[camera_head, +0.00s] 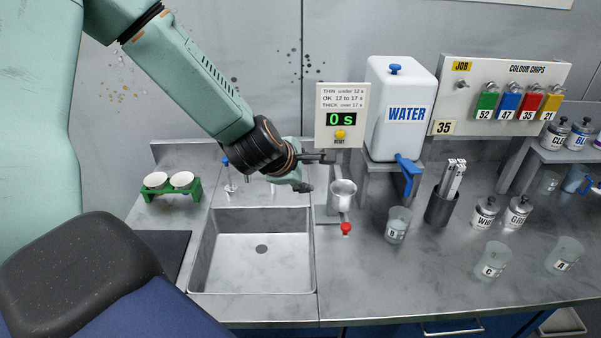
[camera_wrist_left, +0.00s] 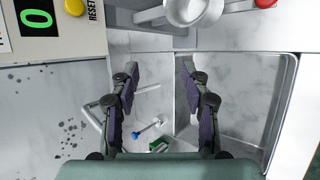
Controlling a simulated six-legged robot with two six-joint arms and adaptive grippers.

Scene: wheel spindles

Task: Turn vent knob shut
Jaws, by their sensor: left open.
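A blue knob (camera_head: 395,69) sits on top of the white WATER tank (camera_head: 385,85); I cannot tell for sure that it is the vent knob. A blue tap (camera_head: 408,168) is low on the tank's front. My left gripper (camera_head: 318,173) is open and empty, left of the tank and over the back right corner of the sink. Its two fingers stand apart in the left wrist view (camera_wrist_left: 158,72). A metal cup (camera_head: 342,192) is just right of the fingers, with a red knob (camera_head: 346,228) below it. My right gripper is in neither view.
A timer panel (camera_head: 340,118) reading 0 s stands behind the left gripper. The sink (camera_head: 258,258) is empty. Beaker B (camera_head: 397,224), a dark holder with pale sticks (camera_head: 441,205) and several labelled jars stand right of the cup. The front counter (camera_head: 380,290) is clear.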

